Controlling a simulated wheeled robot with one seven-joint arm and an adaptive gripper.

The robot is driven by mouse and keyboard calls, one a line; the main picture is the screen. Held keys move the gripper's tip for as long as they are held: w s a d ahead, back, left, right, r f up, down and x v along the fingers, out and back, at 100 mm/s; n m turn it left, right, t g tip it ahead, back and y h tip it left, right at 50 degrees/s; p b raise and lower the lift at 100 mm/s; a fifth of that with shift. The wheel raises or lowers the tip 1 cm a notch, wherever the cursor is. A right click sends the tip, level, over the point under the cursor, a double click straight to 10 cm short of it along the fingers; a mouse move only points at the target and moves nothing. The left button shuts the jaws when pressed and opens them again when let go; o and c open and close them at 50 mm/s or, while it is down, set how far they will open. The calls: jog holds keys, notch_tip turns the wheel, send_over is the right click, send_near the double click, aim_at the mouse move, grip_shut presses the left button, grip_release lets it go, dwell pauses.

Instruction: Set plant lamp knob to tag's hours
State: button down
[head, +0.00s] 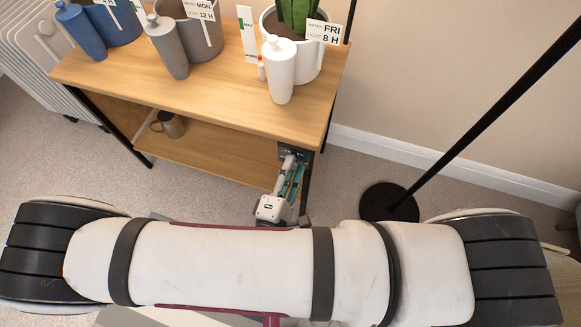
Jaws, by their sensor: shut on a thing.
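A dark control box (292,150) sits at the right front leg of the wooden shelf table, below its top. My gripper (289,162) reaches up to this box from below and is shut at its face. The knob between the fingertips is hidden, and I cannot read its setting. A white tag (323,32) reading "FRI", "LIGHT 8 H" stands in the white pot (309,65) with the green plant (297,12). A second tag (200,10) reading "MON", "12 H" stands at the grey pot (204,40). A blue pot (118,25) has a tag partly cut off, ending in "H".
White, grey and blue bottles stand before their pots on the table top (200,95). A mug (172,124) sits on the lower shelf. A black pole on a round base (388,203) stands right of the table. A white radiator is far left.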

dwell(0.3)
jog(key=c, duration=1.2)
grip_release()
jog(key=shift+c, duration=0.2)
